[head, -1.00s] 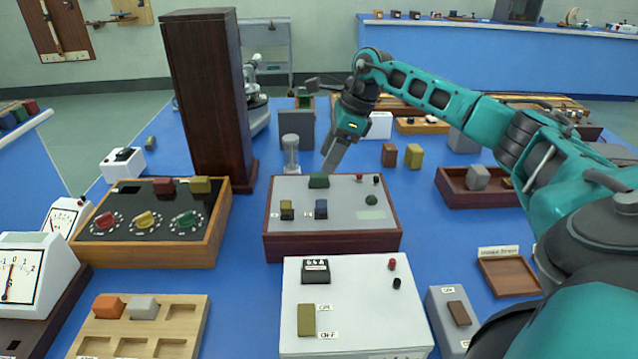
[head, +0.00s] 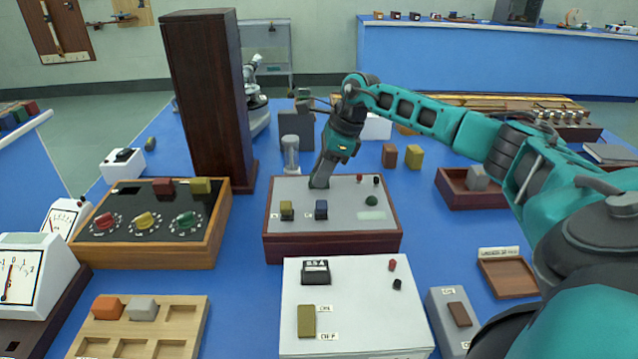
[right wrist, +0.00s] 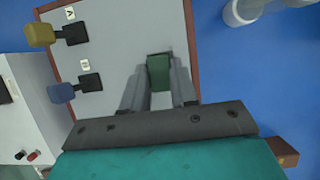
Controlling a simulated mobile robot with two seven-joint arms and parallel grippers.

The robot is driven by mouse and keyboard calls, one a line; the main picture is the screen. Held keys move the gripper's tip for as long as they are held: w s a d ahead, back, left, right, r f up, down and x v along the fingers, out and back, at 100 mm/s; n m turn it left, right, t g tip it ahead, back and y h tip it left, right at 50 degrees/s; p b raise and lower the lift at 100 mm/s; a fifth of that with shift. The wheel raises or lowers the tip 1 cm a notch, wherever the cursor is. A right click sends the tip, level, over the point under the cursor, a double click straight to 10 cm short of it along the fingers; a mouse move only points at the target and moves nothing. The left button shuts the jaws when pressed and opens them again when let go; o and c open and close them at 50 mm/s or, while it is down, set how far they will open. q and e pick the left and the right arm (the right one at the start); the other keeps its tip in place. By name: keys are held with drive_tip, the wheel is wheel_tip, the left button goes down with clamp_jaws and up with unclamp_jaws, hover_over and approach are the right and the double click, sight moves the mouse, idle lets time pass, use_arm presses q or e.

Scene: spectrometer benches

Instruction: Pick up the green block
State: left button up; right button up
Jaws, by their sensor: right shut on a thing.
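The green block (right wrist: 159,73) is between the two fingers of my right gripper (right wrist: 160,88) in the right wrist view. The fingers are shut on it, one on each side. In the head view my right gripper (head: 318,183) reaches down to the back of the grey panel of a wooden box (head: 332,247), and its fingers hide the block. I cannot tell whether the block touches the panel. My left gripper is not in view.
The panel (head: 340,196) also bears a yellow switch (head: 286,208), a blue switch (head: 321,208) and a dark green knob (head: 371,201). A glass cylinder (head: 290,153) stands just behind the box. A tall dark wooden column (head: 208,95) stands to the left.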

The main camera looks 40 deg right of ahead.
clamp_jaws()
drive_tip(key=shift+r, duration=0.15)
wheel_tip(320, 180, up, 23)
drive_tip(key=p, duration=0.6)
drive_tip(key=shift+p, duration=0.35)
